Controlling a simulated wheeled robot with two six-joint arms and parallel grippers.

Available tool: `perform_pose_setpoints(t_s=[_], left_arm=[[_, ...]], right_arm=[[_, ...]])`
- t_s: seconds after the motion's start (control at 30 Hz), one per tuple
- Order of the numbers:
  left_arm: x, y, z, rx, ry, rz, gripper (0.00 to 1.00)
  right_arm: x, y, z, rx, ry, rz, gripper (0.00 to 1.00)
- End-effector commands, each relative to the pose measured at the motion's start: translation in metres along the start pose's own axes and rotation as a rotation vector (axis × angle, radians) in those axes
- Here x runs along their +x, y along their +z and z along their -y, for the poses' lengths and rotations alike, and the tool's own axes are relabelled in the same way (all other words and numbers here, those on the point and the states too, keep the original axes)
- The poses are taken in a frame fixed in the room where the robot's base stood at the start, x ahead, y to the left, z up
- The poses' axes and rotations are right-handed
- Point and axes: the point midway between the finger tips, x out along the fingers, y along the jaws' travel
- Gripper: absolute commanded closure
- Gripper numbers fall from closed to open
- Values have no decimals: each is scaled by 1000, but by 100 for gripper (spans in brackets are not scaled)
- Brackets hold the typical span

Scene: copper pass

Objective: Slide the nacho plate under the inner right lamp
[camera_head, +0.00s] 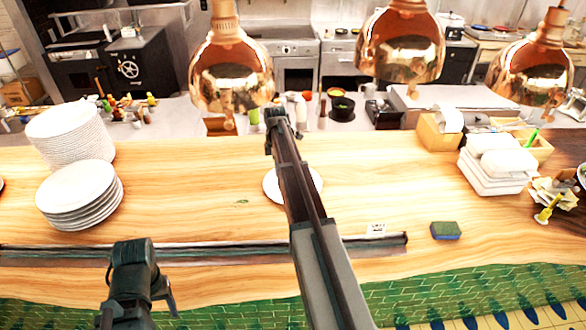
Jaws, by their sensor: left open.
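A white plate (272,186) lies on the wooden counter near the middle, mostly hidden behind my right arm; I see no nachos on it. Three copper lamps hang beyond it: a left one (230,75), a middle one (402,48) and a right one (530,72). I cannot tell for sure which is the inner right one. My left gripper (138,285) is open at the lower left, near the counter's front, apart from the plate. My right arm reaches over the plate, with its far end (274,122) beyond it; its fingers are unclear.
Plate stacks (68,140) stand at the left. A dark rail (215,254) runs along the front. A blue-green sponge (445,230) lies right of centre, and white containers (494,168) stand farther right. Counter between plate and containers is mostly clear.

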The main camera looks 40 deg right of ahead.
Motion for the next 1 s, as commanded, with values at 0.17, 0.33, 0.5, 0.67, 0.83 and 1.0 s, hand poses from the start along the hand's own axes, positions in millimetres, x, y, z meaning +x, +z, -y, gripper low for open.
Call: perform_pose_setpoints(t_s=[0.17, 0.33, 0.5, 0.67, 0.83, 1.0], left_arm=[[0, 0, 0, 0, 0, 0, 37], [0, 0, 0, 0, 0, 0, 37], [25, -2, -2, 4, -1, 0, 37], [42, -2, -4, 8, -1, 0, 37], [53, -3, -5, 10, -2, 0, 37], [50, -3, -4, 10, -2, 0, 37]], right_arm=[[0, -40, 0, -4, 0, 0, 100], [0, -75, 0, -4, 0, 0, 100], [26, -81, 0, 1, 0, 0, 100], [42, -81, 0, 1, 0, 0, 100], [53, -81, 0, 0, 0, 0, 100], [50, -72, 0, 0, 0, 0, 100]])
